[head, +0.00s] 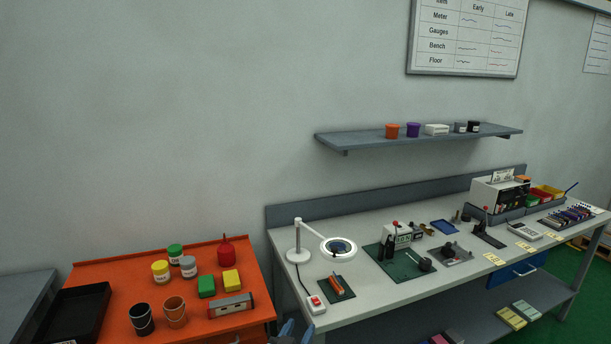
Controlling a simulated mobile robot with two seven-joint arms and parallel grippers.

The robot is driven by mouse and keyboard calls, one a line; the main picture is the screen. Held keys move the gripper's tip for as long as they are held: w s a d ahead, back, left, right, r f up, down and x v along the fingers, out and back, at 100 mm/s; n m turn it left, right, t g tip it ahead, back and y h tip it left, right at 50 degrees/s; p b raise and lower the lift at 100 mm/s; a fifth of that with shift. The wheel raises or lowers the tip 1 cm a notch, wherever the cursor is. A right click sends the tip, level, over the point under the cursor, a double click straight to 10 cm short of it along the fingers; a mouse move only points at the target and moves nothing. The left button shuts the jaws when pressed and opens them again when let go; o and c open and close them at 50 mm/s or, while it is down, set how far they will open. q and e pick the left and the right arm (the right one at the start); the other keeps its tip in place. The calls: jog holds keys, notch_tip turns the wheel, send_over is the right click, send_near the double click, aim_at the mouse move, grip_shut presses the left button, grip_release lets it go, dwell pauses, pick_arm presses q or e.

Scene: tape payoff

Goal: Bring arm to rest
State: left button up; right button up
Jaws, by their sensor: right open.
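My right gripper (297,331) shows at the bottom edge, in front of the gap between the orange cart and the grey bench. Only its bluish finger ends are in view, apart, with nothing visible between them; the rest of it is cut off by the frame. My left gripper is not in view. The orange cart top (105,257) holds jars, cups and yellow and green blocks. The grey bench (345,228) stands to the right.
A ring-light magnifier (339,247), a power switch box (316,304) and a green mat (400,267) with a small device stand on the bench. A wall shelf (360,141) hangs above. A black tray (76,312) is at lower left. The bench's front edge lies near my gripper.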

jog(key=d+f+n+g+y, duration=0.15)
jog(key=d+f, duration=0.25)
jog(key=f, duration=0.5)
jog(key=d+f+g+y, duration=0.2)
jog(key=d+f, duration=0.2)
jog(key=f, duration=0.5)
jog(key=s+d+f+g+y, duration=0.2)
jog(key=s+d+f+g, duration=0.3)
jog(key=s+f, duration=0.85)
jog(key=s+d+f+m+g+y, duration=0.1)
jog(key=s+f+g+y, duration=0.1)
jog(key=s, duration=1.1)
jog(key=s+d+f+m+g+y, duration=0.1)
jog(key=s+f+g, duration=0.3)
jog(key=s, duration=1)
jog(key=shift+f+g+y, duration=0.2)
jog(key=shift+g+y, duration=0.35)
jog(key=shift+g, duration=0.6)
